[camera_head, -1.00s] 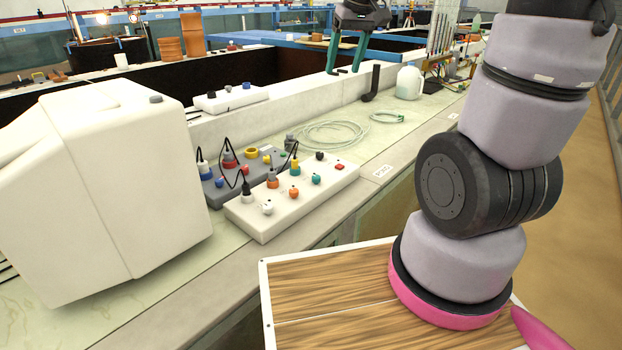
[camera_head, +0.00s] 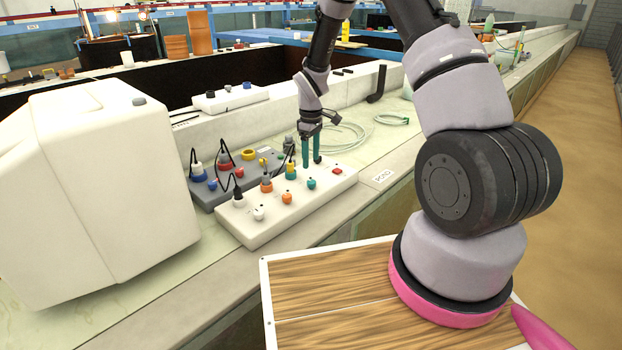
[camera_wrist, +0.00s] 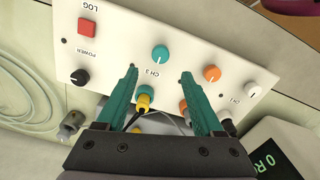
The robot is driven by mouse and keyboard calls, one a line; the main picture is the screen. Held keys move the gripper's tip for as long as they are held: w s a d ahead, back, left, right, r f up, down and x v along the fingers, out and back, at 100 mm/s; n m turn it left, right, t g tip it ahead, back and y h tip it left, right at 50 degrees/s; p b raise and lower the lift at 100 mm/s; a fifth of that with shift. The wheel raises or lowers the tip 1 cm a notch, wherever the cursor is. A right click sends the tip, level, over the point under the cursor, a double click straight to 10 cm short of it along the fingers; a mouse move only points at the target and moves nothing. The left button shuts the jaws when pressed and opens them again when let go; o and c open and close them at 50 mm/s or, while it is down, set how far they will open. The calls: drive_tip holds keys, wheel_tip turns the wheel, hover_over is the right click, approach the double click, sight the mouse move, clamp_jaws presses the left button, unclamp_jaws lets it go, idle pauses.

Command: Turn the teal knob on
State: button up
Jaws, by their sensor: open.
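The teal knob (camera_head: 312,184) is on the front part of the white box (camera_head: 275,222) on the bench. In the wrist view the teal knob (camera_wrist: 160,53) stands above the printed "CH 3", just beyond my fingertips and between their lines. My gripper (camera_head: 311,165) has teal fingers pointing down over the box. In the wrist view my gripper (camera_wrist: 158,72) is open, with nothing between its fingertips. The fingers appear apart from the knob. Its setting is too small to read surely.
An orange knob (camera_wrist: 211,73) and a white knob (camera_wrist: 252,90) sit right of the teal knob in the wrist view. A yellow plug (camera_wrist: 144,95) is near the fingers. A red button (camera_wrist: 88,27) and black knob (camera_wrist: 80,77) are left. A grey box (camera_head: 207,191) stands behind.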

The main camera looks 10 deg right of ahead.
sight(311, 181)
wheel_tip(311, 181, down, 8)
drive_tip(key=shift+f, duration=0.2)
clamp_jaws()
